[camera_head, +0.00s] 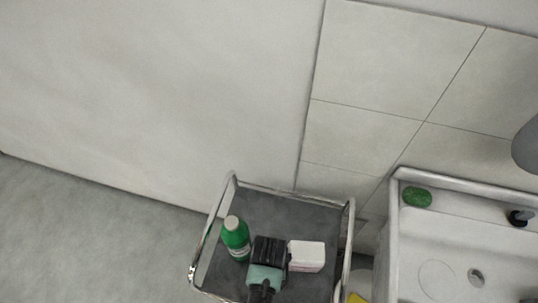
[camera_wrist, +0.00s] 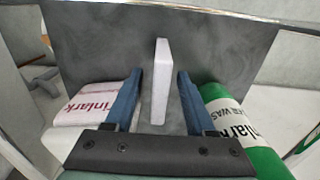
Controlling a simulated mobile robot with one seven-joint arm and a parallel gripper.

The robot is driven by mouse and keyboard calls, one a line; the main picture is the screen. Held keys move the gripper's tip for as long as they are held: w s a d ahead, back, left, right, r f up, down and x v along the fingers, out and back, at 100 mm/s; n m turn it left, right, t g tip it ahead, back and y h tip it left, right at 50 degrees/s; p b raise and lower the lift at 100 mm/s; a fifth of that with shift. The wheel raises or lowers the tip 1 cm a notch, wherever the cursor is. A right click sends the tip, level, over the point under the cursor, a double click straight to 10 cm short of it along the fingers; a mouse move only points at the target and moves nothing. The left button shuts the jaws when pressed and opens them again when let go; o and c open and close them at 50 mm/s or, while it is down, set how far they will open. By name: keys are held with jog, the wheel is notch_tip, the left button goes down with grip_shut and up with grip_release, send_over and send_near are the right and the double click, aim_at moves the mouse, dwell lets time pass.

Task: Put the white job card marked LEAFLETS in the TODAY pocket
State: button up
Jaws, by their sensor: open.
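My gripper (camera_head: 268,250) is over a grey-floored tray with metal rails (camera_head: 285,212). In the wrist view its two blue fingers (camera_wrist: 160,72) are open. A thin white slab (camera_wrist: 161,85) stands upright between them, with a gap on each side. No lettering shows on it, so I cannot tell whether it is the LEAFLETS card. In the head view it is hidden by my gripper. No pocket marked TODAY is in view.
A green bottle (camera_head: 235,238) stands left of my gripper in the head view; a white and pink pack (camera_head: 306,256) is close on its right. The tray's far part is clear. A white basin (camera_head: 440,240) with a green oval thing (camera_head: 417,197) is at right.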

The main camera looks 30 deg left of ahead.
jog(key=shift+f, duration=0.4)
jog(key=shift+c, duration=0.3)
grip_shut()
